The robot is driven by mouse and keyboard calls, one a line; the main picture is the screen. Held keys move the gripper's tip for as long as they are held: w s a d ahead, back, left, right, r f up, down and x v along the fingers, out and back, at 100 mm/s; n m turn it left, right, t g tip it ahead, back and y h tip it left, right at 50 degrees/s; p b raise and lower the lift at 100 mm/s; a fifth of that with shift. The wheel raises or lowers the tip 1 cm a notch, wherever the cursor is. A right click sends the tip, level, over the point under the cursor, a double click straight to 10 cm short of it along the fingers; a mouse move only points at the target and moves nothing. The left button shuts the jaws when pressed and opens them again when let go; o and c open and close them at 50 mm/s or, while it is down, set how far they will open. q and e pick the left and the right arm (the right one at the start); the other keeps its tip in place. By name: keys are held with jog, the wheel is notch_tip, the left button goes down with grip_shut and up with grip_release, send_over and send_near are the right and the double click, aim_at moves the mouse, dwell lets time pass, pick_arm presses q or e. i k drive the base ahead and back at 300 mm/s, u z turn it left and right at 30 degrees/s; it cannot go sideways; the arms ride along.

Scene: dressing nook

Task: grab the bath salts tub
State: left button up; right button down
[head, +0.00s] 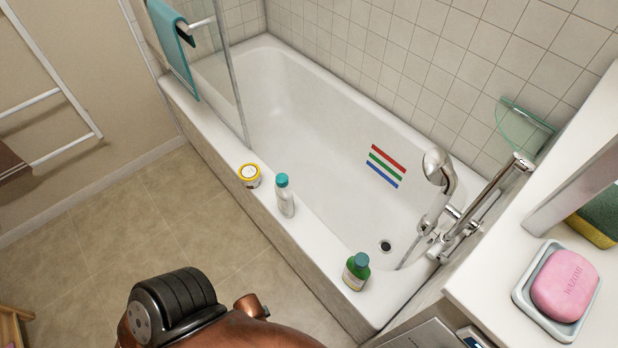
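A small round tub (249,176) with a yellow-rimmed lid stands on the near rim of the white bathtub (222,128); it looks like the bath salts tub. Its label is too small to read. A white bottle with a teal cap (285,196) stands just to its right on the same rim. Part of my own arm, black and copper, shows at the bottom of the head view, well below the tub. Neither of my grippers is in view.
A green bottle (356,272) stands farther right on the rim. A glass screen (236,85) with a teal towel (172,45) rises left of the tub. A pink soap (565,285) lies in a dish on the right counter. The tiled floor (130,225) at left is clear.

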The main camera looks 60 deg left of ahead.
aim_at(249, 173)
jog(key=z, duration=1.2)
jog(key=k, duration=0.9)
jog(key=u, duration=1.55)
